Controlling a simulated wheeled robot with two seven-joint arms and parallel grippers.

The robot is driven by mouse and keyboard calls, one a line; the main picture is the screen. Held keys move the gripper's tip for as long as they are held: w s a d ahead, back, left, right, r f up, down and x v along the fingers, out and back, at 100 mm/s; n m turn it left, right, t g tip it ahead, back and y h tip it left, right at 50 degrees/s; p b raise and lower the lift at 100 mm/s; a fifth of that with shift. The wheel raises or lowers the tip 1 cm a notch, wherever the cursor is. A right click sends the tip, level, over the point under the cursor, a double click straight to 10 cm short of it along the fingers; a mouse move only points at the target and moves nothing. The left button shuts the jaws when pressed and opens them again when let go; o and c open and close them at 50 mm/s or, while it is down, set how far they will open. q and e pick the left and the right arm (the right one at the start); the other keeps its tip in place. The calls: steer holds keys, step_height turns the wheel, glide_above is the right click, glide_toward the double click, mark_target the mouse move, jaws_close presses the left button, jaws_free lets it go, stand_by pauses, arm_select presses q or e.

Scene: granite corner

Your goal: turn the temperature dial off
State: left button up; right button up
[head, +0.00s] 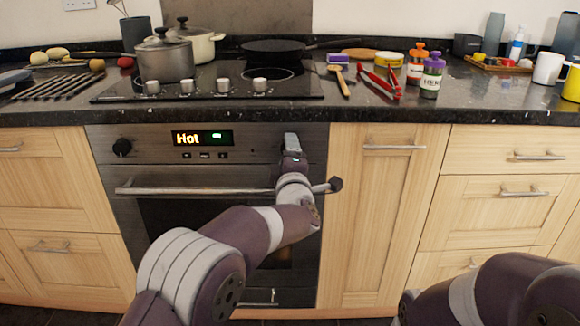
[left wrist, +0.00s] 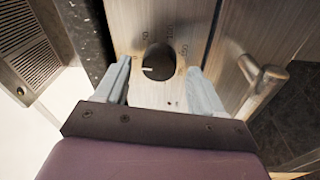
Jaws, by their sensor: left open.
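The temperature dial (left wrist: 160,62) is a round black knob on the brushed-metal oven panel, with numbers around it. Its white pointer line points left in the left wrist view, close to a mark that looks like 0. My left gripper (left wrist: 160,72) is open, with one grey finger on each side of the dial and gaps between. I cannot tell how deep the fingertips reach over it. In the head view my left gripper (head: 291,142) is at the right end of the panel and hides the dial. My right gripper is out of view.
The oven display (head: 202,138) reads "Hot" with a green mark. Another black knob (head: 122,147) is at the panel's left end. The oven handle (head: 200,190) runs below my gripper. A hob (head: 215,80) with pots is above; wooden cabinets flank the oven.

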arm_select(q)
steer(key=s+d+f+p, duration=0.1)
steer(key=s+p, duration=0.1)
steer(key=s, duration=0.9)
steer(key=shift+s, duration=0.35)
